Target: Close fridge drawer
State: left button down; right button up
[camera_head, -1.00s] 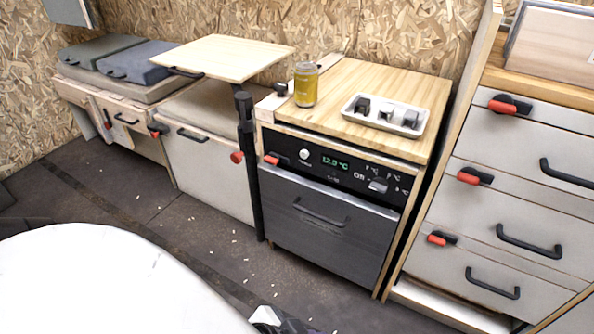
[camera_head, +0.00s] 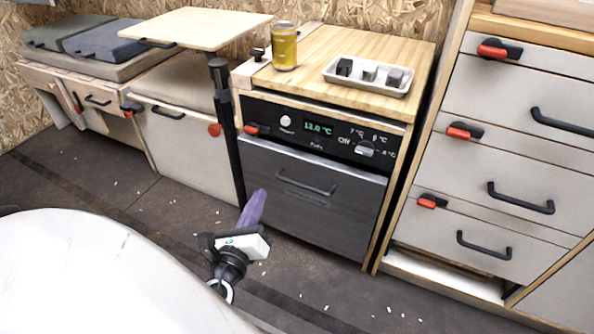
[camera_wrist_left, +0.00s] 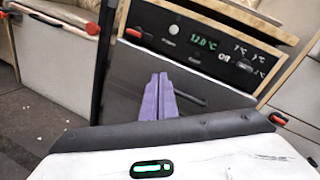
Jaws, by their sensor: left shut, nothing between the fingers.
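The fridge drawer (camera_head: 312,190) has a dark grey front with a black bar handle, set below a black control panel (camera_head: 325,137) with a green temperature display. In the head view its front looks close to flush with the cabinet; I cannot tell how far out it stands. It also shows in the left wrist view (camera_wrist_left: 190,85), with its handle partly hidden behind my fingers. My left gripper (camera_head: 256,200) has purple fingers, shut and empty, in front of the drawer's lower left side. The fingers also show in the left wrist view (camera_wrist_left: 160,92). My right gripper is not in view.
A wooden counter (camera_head: 345,45) tops the fridge and holds a yellow can (camera_head: 284,48) and a white tray (camera_head: 365,76). A table leg (camera_head: 226,130) stands left of the fridge. White drawers (camera_head: 500,165) stand at the right. The floor in front is clear except for small white bits.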

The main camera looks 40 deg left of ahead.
pick_arm(q)
jog(key=w+d+f+m+t+h, duration=0.2)
jog(key=m+h, duration=0.2)
jog(key=m, duration=0.4)
jog(key=b, duration=0.2)
send_near(302, 162)
jog(key=x, duration=0.5)
jog(key=shift+w+d, duration=0.1)
jog(key=shift+d, duration=0.05)
jog(key=shift+w, duration=0.65)
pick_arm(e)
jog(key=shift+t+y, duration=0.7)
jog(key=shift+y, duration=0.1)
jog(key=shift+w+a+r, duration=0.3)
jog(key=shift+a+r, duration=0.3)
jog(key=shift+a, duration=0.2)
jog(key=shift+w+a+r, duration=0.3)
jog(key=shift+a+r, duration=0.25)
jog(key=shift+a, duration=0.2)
pick_arm(q)
jog(key=shift+a, duration=0.25)
